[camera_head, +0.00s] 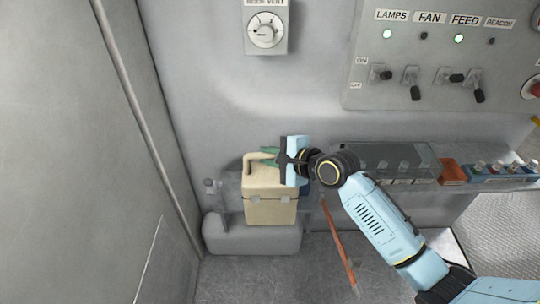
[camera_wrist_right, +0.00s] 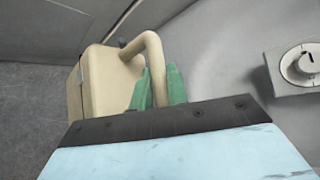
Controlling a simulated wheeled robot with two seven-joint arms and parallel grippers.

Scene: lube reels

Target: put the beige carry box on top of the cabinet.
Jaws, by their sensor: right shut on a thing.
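The beige carry box (camera_head: 270,202) is upright near the grey wall in the head view, left of my right arm. My right gripper (camera_head: 268,153) is shut on its handle at the top. In the right wrist view the beige box (camera_wrist_right: 112,80) shows its curved handle between my green fingertips (camera_wrist_right: 158,88). A grey rounded block (camera_head: 252,238) is below and behind the box; I cannot tell whether they touch. I cannot tell which surface is the cabinet's top. My left gripper is not in view.
A control panel (camera_head: 440,58) with switches and a round dial (camera_head: 264,30) are on the wall. A clear-lidded case (camera_head: 385,160) and a blue rack (camera_head: 500,173) are right. An orange bar (camera_head: 338,245) slants beside the box. A grey panel (camera_head: 70,150) stands left.

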